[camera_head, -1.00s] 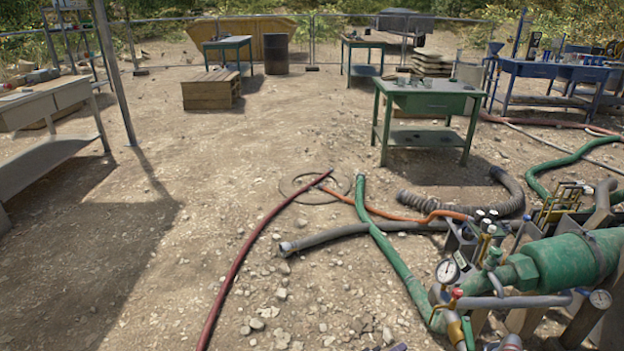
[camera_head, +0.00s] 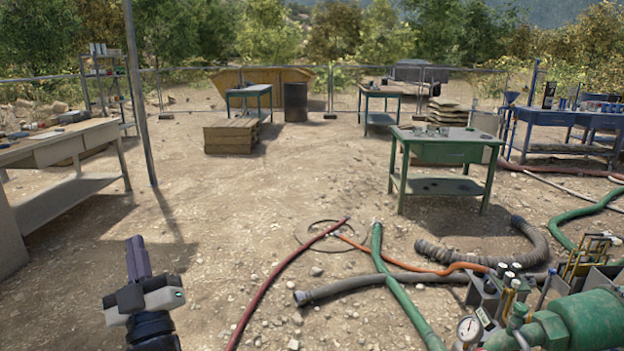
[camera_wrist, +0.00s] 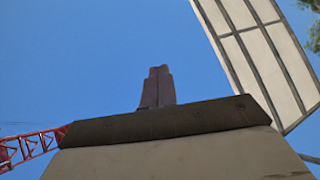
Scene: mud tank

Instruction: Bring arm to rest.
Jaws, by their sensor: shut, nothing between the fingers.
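My gripper (camera_head: 138,242) stands at the lower left in the head view, its fingers pointing up and held together, with nothing between them. In the wrist view my gripper (camera_wrist: 158,72) also shows its two fingers side by side against blue sky, empty. It is apart from the tables and hoses, over open dirt in the picture.
A pale workbench (camera_head: 60,152) stands at the left beside a post (camera_head: 140,100). A green table (camera_head: 440,150) is right of centre. Hoses, including a red one (camera_head: 285,285), and a green pump (camera_head: 580,325) lie at the lower right. Bare dirt fills the middle.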

